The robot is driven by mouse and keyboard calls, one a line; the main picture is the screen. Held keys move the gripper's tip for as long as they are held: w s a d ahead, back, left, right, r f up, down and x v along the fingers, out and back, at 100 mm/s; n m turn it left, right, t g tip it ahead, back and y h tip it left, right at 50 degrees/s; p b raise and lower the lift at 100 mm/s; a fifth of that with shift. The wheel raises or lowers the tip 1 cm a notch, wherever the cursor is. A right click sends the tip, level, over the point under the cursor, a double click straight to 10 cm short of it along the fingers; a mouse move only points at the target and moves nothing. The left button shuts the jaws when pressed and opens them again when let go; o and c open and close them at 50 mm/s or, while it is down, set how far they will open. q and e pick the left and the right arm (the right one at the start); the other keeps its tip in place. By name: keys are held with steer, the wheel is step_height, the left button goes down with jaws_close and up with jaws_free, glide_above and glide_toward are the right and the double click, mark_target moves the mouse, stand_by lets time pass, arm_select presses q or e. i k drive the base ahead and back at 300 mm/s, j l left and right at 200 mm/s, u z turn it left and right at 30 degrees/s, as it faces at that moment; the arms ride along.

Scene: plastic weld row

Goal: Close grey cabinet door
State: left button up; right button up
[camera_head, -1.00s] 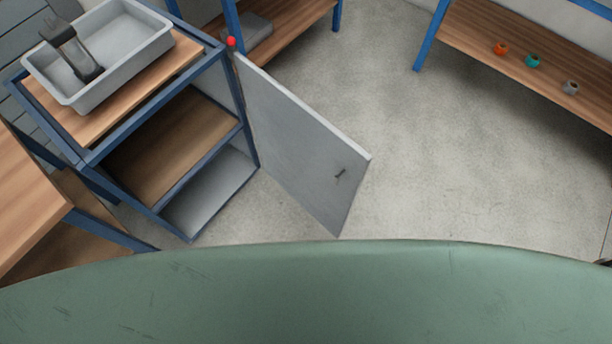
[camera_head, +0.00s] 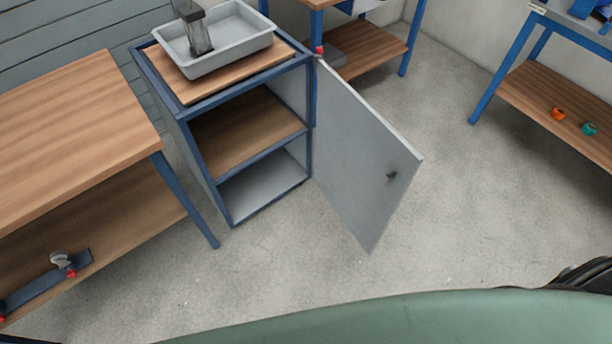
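The grey cabinet door (camera_head: 355,150) stands wide open, swung out to the right from its hinge side on the cabinet's right front edge. A small dark handle (camera_head: 391,175) sits near its free edge. The cabinet (camera_head: 312,110) has a blue frame, a wooden middle shelf and a grey bottom, and both compartments look empty. A grey tray (camera_head: 222,58) with a dark object in it rests on the wooden top. Neither of my grippers is in view.
A wooden workbench (camera_head: 75,130) with a lower shelf stands at the left. Another bench (camera_head: 565,112) at the right holds orange and teal small parts on its lower shelf. The concrete floor (camera_head: 290,255) before the cabinet is clear. My green body fills the bottom edge.

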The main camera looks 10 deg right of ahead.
mark_target(356, 147)
steer(key=i+l+u, duration=0.1)
steer(key=l+u, duration=1.25)
